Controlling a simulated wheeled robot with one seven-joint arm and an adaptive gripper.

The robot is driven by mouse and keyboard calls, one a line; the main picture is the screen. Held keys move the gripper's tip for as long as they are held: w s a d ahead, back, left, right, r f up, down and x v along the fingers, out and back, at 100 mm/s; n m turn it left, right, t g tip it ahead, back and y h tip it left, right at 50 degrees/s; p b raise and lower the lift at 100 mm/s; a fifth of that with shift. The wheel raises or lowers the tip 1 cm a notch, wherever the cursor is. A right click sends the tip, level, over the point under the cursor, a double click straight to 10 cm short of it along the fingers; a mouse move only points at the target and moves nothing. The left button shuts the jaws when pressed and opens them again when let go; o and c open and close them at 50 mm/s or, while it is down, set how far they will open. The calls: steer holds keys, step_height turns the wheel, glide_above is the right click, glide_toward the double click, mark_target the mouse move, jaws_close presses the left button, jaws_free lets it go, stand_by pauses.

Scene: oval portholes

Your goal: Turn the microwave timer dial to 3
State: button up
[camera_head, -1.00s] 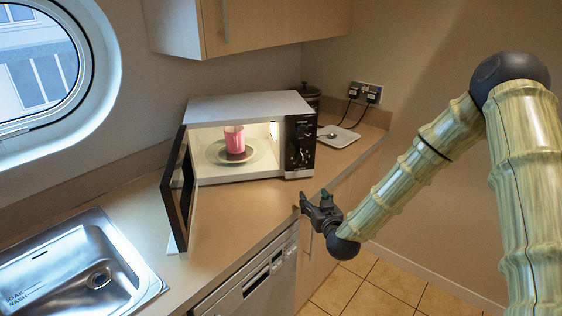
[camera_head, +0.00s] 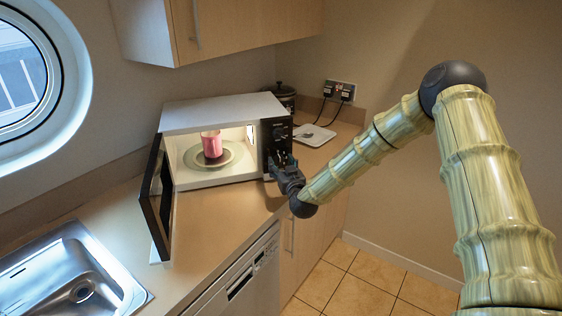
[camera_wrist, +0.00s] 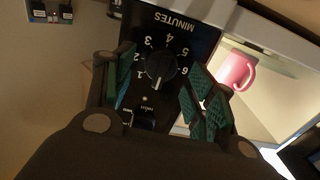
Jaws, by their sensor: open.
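The microwave (camera_head: 222,108) stands on the counter with its door (camera_head: 155,195) swung open to the left. Its black control panel (camera_head: 276,133) is on its right side. In the wrist view the round black timer dial (camera_wrist: 160,70) has numbers 1 to 6 around it under the word MINUTES. Its white pointer mark points down in the picture, just past the 1 and away from the 3. My gripper (camera_wrist: 158,88) is open, with its green-padded fingers on either side of the dial. I cannot tell whether they touch it. In the head view my gripper (camera_head: 284,168) hides the lower panel.
A pink mug (camera_head: 211,144) stands on a plate inside the lit microwave. A dark pot (camera_head: 285,97), a white pad (camera_head: 314,135) and plugged sockets (camera_head: 339,91) are to the right. The sink (camera_head: 70,285) is at the lower left. Floor is clear at the lower right.

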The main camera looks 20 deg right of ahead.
steer(key=shift+w, duration=0.5)
steer(key=c, duration=1)
steer(key=shift+c, duration=0.2)
steer(key=shift+f+m+b, duration=0.15)
steer(key=shift+m+b, duration=0.15)
steer(key=shift+b, duration=0.1)
